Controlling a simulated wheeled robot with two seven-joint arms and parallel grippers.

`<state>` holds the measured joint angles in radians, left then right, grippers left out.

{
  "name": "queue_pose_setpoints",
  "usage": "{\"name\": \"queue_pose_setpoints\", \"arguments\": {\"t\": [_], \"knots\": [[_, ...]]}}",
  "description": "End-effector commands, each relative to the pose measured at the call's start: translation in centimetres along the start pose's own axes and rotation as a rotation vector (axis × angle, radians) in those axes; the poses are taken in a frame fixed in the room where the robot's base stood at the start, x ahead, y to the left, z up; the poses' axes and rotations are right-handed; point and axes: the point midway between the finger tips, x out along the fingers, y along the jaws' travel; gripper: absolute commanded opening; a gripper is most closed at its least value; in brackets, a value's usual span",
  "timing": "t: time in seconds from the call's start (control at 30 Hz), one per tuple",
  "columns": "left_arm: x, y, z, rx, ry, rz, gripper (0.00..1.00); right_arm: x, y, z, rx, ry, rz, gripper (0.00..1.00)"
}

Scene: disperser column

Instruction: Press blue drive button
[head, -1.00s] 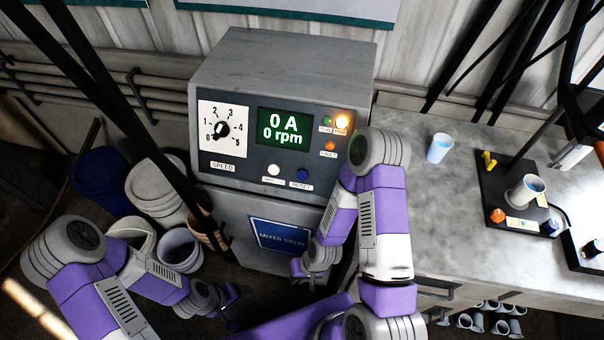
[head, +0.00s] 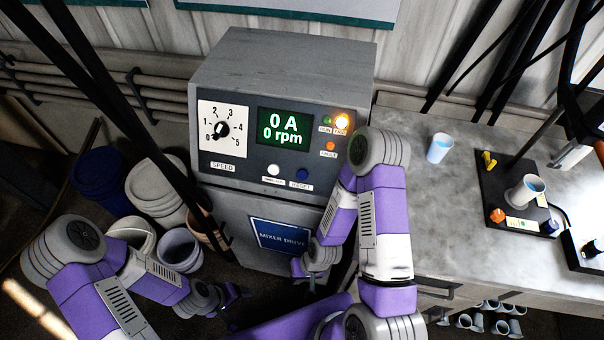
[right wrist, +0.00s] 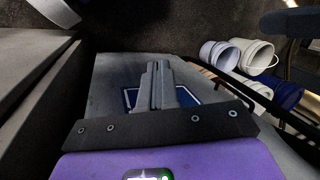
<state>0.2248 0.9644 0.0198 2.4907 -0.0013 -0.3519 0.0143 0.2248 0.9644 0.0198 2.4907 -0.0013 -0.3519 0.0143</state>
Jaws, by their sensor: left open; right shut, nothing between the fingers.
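The blue button (head: 303,175) is round and sits at the lower right of the grey mixer drive cabinet's front (head: 225,175), by a RESET label. My right gripper (head: 297,268) is low in front of the cabinet, well below the button and apart from it. In the right wrist view its fingers (right wrist: 157,85) are shut and empty, in front of the blue MIXER DRIVE plate (right wrist: 130,97), which also shows in the head view (head: 281,236). The button cannot be made out in the wrist view. My left gripper (head: 238,305) is open and empty, low and left of the right one.
A white button (head: 273,170) sits left of the blue one. The speed dial (head: 221,130) points near 0; the display (head: 285,126) reads 0 A, 0 rpm. An orange lamp (head: 342,121) glows. Buckets (head: 155,187) stand at left; a bench (head: 440,210) with cups is at right.

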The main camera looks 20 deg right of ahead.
Motion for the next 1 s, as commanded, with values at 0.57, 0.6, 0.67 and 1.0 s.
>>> {"name": "queue_pose_setpoints", "arguments": {"t": [0.57, 0.6, 0.67, 1.0], "knots": [[0.0, 0.0, 0.0, 0.000, 0.000, 0.000, 0.79, 0.0, 0.0, 0.0, 0.000, 0.000, 0.000, 0.00], [0.0, 0.0, 0.0, 0.000, 0.000, 0.000, 0.79, 0.0, 0.0, 0.0, 0.000, 0.000, 0.000, 0.00], [0.0, 0.0, 0.0, 0.000, 0.000, 0.000, 0.79, 0.0, 0.0, 0.0, 0.000, 0.000, 0.000, 0.00], [1.6, -0.6, -0.1, 0.000, 0.000, 0.000, 0.79, -1.8, -4.3, -5.2, -0.181, 0.177, -0.082, 0.00]]}}
